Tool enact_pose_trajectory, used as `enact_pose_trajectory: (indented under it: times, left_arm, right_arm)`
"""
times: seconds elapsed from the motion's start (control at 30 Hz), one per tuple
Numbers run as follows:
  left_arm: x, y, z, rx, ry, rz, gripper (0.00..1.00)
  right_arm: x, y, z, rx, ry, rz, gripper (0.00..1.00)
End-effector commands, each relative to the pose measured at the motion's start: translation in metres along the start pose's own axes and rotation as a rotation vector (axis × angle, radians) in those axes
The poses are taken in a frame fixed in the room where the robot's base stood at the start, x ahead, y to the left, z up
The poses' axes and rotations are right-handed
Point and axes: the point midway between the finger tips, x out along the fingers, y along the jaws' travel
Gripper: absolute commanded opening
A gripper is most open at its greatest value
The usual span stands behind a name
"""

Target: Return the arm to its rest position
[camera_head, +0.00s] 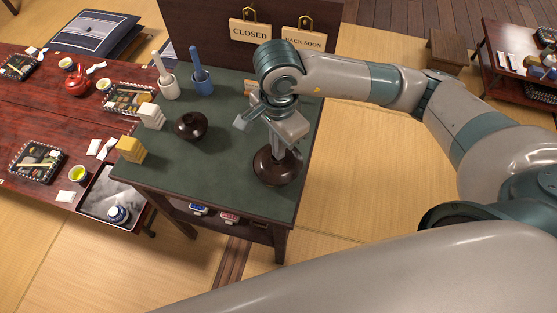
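My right arm comes in from the right. Its gripper (283,152) points down at the right side of the green-topped stand (219,172). The fingertips are just over a dark brown round bowl (274,173), in front of its back part. I cannot tell whether they touch it, or whether the gripper is open or shut. A second dark brown lidded bowl (191,126) stands left of it, apart from the gripper. My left gripper is not in view.
Blue (203,85) and white (168,88) cups with upright handles stand at the back left of the stand. White (151,115) and yellow (131,149) blocks line its left edge. Hanging signs (250,30) are behind. A red low table (50,115) stands left. Open tatami (355,180) lies right.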

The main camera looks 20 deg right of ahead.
Motion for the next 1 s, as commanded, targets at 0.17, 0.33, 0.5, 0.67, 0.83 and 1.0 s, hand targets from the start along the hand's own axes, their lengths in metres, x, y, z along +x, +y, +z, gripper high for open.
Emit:
enact_pose_trajectory:
  times: [0.17,0.33,0.5,0.67,0.83,1.0]
  left_arm:
    - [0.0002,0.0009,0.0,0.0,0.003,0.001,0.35]
    - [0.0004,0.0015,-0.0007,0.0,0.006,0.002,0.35]
    - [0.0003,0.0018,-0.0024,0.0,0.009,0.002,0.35]
    - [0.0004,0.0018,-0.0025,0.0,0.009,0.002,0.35]
    - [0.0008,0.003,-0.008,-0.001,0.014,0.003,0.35]
    - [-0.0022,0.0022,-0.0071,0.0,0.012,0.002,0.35]
  right_arm:
    - [0.0007,0.0,-0.0001,0.0,0.0,0.0,0.0]
    - [0.0011,0.0,-0.0001,0.0,0.0,0.0,0.0]
    - [0.0011,0.0,-0.0001,0.0,0.0,0.0,0.0]
    - [0.0011,0.0,0.0,0.0,0.0,0.0,0.0]
    - [0.0001,0.0,0.0,0.0,0.0,0.0,0.0]
    - [-0.0054,-0.0001,0.0,0.0,0.0,0.0,0.0]
